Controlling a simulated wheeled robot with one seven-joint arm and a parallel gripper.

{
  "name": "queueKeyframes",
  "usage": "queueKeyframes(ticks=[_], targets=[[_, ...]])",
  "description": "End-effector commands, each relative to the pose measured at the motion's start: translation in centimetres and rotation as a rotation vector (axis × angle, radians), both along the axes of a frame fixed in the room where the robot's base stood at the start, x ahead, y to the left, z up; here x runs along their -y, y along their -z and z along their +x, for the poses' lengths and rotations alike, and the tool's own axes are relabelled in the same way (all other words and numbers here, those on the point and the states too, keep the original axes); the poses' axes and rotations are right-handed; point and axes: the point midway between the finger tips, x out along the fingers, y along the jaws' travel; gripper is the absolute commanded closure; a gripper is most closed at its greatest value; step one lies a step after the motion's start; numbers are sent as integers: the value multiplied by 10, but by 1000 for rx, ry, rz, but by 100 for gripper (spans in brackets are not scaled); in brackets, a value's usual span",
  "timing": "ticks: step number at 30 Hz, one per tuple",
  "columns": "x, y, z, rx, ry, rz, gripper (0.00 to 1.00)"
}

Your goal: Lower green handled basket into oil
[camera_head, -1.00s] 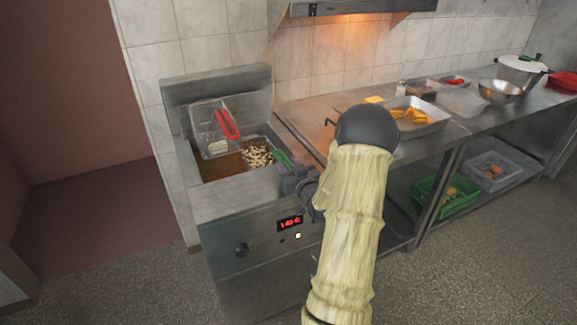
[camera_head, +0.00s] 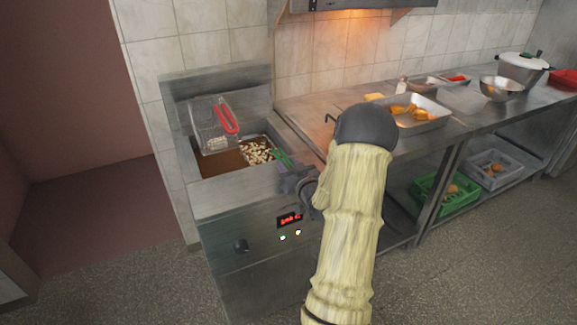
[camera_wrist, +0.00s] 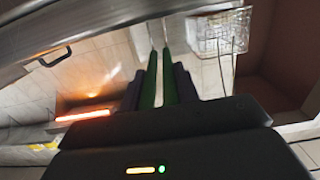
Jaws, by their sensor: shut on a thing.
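The green handle (camera_head: 283,158) belongs to a basket (camera_head: 257,150) with pale food pieces in it. That basket sits low in the right half of the fryer well, over brown oil (camera_head: 217,163). My gripper (camera_head: 296,180) is shut on the green handle at the fryer's front right. In the wrist view the green handle (camera_wrist: 150,82) runs between my gripper's dark fingers (camera_wrist: 160,90). How deep the basket sits in the oil is hard to tell.
A red-handled basket (camera_head: 210,128) hangs raised at the left of the fryer (camera_head: 240,205); it also shows in the wrist view (camera_wrist: 222,35). A steel counter (camera_head: 300,108) with a tray (camera_head: 432,120) of orange food stands to the right. A green crate (camera_head: 460,200) is on the shelf below.

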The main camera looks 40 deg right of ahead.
Motion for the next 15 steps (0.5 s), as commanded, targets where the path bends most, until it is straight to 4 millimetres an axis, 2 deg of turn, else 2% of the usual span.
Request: queueKeyframes(ticks=[5,6,9,15], targets=[[0,3,0,5,0,-2,100],[0,2,0,5,0,-2,63],[0,2,0,3,0,-2,43],[0,3,0,1,0,0,43]])
